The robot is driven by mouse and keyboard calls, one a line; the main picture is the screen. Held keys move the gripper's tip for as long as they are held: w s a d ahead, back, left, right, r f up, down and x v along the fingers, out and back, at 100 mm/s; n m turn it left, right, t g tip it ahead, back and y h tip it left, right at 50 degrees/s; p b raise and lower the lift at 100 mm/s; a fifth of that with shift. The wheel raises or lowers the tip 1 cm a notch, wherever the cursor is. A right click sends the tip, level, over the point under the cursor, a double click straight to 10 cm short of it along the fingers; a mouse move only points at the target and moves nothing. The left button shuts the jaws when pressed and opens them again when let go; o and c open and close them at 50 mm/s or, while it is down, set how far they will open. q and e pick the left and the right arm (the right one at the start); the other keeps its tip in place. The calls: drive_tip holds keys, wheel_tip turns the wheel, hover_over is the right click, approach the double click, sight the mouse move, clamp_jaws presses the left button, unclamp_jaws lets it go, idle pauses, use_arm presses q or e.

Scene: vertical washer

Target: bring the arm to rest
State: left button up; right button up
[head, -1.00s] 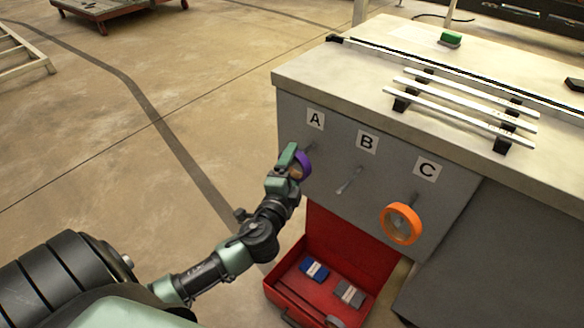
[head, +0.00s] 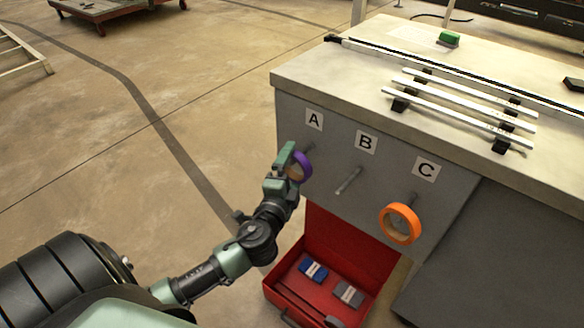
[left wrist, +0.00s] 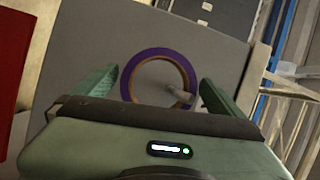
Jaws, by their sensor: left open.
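My left gripper (head: 289,168) is at the front face of the grey cabinet, beside the peg under label A (head: 314,119). A purple ring (head: 303,166) hangs on that peg, partly hidden by the gripper in the head view. In the left wrist view the purple ring (left wrist: 158,77) lies between the two spread green fingers, with a gap on each side, and the peg passes through it. The peg under B (head: 348,181) is bare. An orange ring (head: 388,222) hangs on the peg under C. My right gripper is not in view.
A red open toolbox (head: 372,250) with a blue and a grey box stands below the pegs. The worktop (head: 330,68) overhangs the pegs and carries metal rails (head: 455,118) and a green-topped block (head: 449,39).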

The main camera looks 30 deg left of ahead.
use_arm(q)
drive_tip(key=v, duration=0.7)
drive_tip(key=shift+s, duration=0.2)
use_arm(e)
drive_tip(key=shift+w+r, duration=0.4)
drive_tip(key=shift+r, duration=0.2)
